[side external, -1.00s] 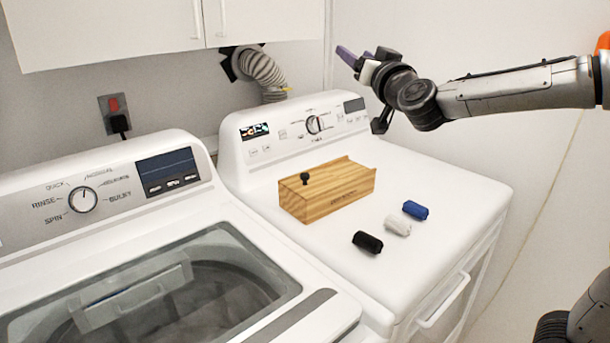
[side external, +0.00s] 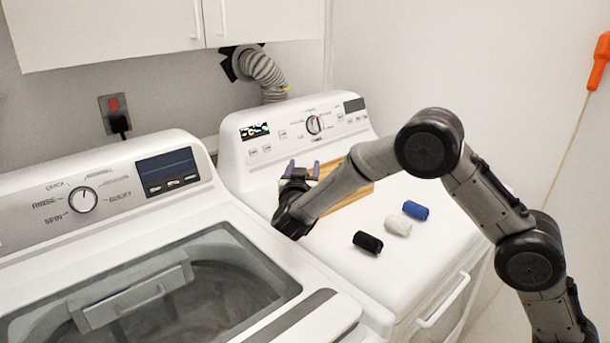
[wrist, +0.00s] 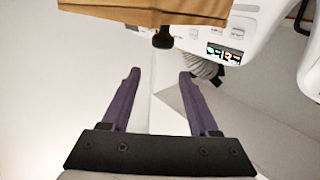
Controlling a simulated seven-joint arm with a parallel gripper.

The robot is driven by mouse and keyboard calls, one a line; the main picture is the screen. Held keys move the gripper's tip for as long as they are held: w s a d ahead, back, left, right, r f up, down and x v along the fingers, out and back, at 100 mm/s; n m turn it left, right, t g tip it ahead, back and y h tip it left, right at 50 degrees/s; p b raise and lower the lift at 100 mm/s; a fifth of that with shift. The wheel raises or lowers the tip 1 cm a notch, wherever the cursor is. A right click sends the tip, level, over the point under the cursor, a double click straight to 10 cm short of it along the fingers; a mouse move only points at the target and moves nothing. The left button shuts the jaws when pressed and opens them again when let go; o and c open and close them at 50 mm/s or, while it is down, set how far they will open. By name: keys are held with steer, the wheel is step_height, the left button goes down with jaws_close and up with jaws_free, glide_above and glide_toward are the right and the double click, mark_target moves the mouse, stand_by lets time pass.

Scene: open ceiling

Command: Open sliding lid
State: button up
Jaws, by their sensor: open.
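The wooden box (side external: 362,190) with a sliding lid sits on top of the right-hand machine, largely hidden behind my arm in the side view. Part of the wood (wrist: 150,12) also shows at the top edge of the wrist view.
A black roll (side external: 367,242), a white roll (side external: 398,226) and a blue roll (side external: 415,210) lie on the white machine top (side external: 345,275) in front of the box. The control panel (side external: 300,130) rises behind it. A washer (side external: 160,290) stands at left.

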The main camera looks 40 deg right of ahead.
step_height(320, 180, down, 3)
steer(key=shift+f, duration=0.2)
steer(key=shift+x, duration=0.95)
steer(key=shift+w+d, duration=0.4)
steer(key=shift+d, duration=0.05)
jaws_close()
